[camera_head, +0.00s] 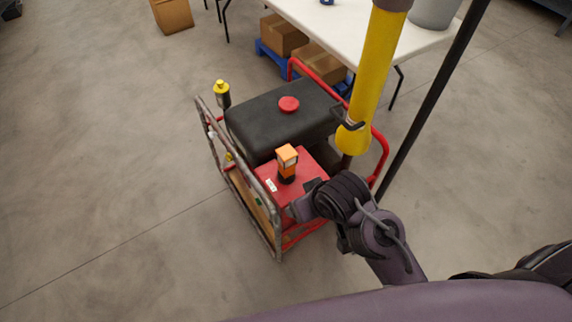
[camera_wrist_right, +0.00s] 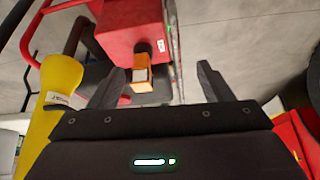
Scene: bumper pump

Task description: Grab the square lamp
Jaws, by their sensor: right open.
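The square lamp (camera_head: 287,158) is orange with a dark round base and stands upright on the red box of a wheeled pump machine. In the right wrist view the lamp (camera_wrist_right: 142,72) shows beyond my fingertips, left of the middle of the gap. My right gripper (camera_wrist_right: 161,70) is open, with nothing between its fingers. In the head view my right arm comes from the lower right, and its gripper end (camera_head: 303,208) is just below and right of the lamp, partly hidden by the wrist. My left gripper is in neither view.
A thick yellow post (camera_head: 372,75) hangs close behind the right wrist. A black tank with a red cap (camera_head: 289,104) and a grey-red tube frame (camera_head: 240,180) surround the lamp. A white table (camera_head: 340,30) stands behind. Floor at left is clear.

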